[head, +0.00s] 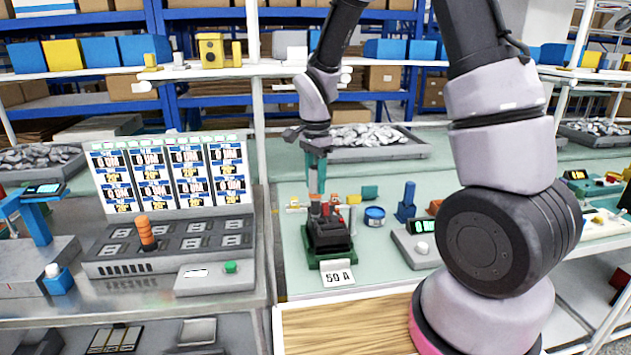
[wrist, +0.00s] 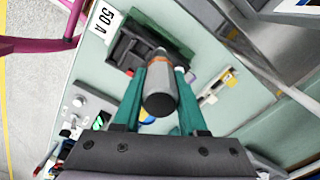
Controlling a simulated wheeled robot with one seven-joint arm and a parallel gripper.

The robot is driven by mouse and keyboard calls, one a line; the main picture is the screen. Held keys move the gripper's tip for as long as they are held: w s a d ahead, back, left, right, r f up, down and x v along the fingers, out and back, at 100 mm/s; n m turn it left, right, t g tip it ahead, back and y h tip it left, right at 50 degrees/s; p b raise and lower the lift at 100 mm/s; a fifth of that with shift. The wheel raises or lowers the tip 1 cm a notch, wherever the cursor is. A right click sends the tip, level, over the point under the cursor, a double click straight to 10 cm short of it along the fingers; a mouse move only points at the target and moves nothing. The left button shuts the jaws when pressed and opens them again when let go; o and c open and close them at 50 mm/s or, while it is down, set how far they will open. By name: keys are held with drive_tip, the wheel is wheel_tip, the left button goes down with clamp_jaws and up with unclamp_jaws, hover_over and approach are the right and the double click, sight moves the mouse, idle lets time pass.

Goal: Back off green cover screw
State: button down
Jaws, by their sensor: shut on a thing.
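My gripper (head: 316,178) is above the black breaker (head: 328,232), pointing down. Its teal fingers are shut on a grey cylindrical tool with an orange band (wrist: 160,98), seen end-on in the wrist view. The breaker sits on a green base (head: 312,259) with a "50 A" card (head: 338,275) in front; in the wrist view the breaker (wrist: 126,50) lies beyond the tool. The tool's far end overlaps the breaker's edge there, and I cannot tell whether it touches. The green cover screw cannot be made out; the tool and fingers hide part of the breaker.
A blue round container (head: 375,216) and a blue stand (head: 407,203) are right of the breaker. A grey box with a small display (head: 420,243) is close by. A test panel with an orange-handled piece (head: 146,233) stands left. A metal-parts tray (head: 375,143) is behind.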

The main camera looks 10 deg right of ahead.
sight(316, 168)
drive_tip(key=shift+f, duration=0.65)
idle(0.8)
drive_tip(key=shift+r, duration=0.2)
idle(0.6)
drive_tip(key=shift+r, duration=2.95)
